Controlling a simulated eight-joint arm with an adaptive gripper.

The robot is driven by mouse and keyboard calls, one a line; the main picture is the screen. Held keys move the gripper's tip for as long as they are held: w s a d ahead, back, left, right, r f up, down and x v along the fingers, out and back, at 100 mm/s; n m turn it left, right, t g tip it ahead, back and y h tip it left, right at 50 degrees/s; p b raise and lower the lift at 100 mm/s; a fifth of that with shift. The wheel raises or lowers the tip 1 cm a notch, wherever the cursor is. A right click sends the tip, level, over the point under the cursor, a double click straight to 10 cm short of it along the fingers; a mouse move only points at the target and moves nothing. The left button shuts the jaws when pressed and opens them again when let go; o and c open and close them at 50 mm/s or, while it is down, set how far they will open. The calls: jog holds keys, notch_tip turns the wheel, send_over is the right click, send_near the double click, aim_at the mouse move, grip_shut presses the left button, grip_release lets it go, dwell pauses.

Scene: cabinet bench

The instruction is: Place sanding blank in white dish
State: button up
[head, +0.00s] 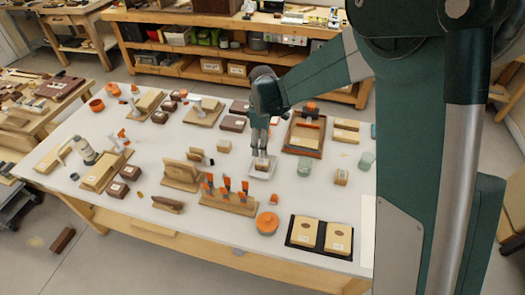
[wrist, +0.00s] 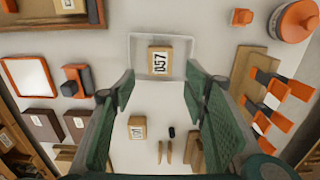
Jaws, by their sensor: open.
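A small pale wooden block with a printed label, which looks like the sanding blank (wrist: 158,61), lies in the white dish (wrist: 194,45). In the head view the blank (head: 262,163) sits inside the dish (head: 261,176) near the middle of the table. My gripper (head: 261,151) is just above the dish in the head view. In the wrist view my gripper (wrist: 160,80) is open, its fingers spread wide, with nothing held between them. The blank appears clear of both fingers. The dish's far side is partly hidden by my gripper in the head view.
A similar labelled wooden block (head: 224,147) stands left of the dish. A rack with orange-handled tools (head: 228,199) is in front, and an orange-and-wood tray (head: 304,133) is behind right. An orange jar (head: 267,222) and a black tray (head: 319,235) are nearer the front.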

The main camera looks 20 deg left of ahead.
jog(key=shift+r, duration=0.75)
dwell(0.4)
jog(key=s+d+r+m+t, duration=0.1)
jog(key=s+d+r+m, duration=0.2)
jog(key=d+r, duration=0.4)
jog(key=s+d+r+m+t+y, duration=0.1)
jog(key=s+d+r+m, duration=0.1)
jog(key=d+r, duration=0.45)
jog(key=s+d+r+m+t, duration=0.1)
jog(key=s+d+r+m, duration=0.25)
jog(key=d, duration=0.65)
jog(key=s+d+r+m+t, duration=0.1)
jog(key=s+d+m, duration=0.3)
jog(key=s+d, duration=0.5)
jog(key=s+d+r+m+t+h, duration=0.1)
jog(key=s+d+m+t, duration=0.2)
jog(key=s+d, duration=0.6)
jog(key=shift+s+d+r+m, duration=0.25)
jog(key=shift+s+r+m, duration=0.1)
jog(key=shift+m, duration=0.9)
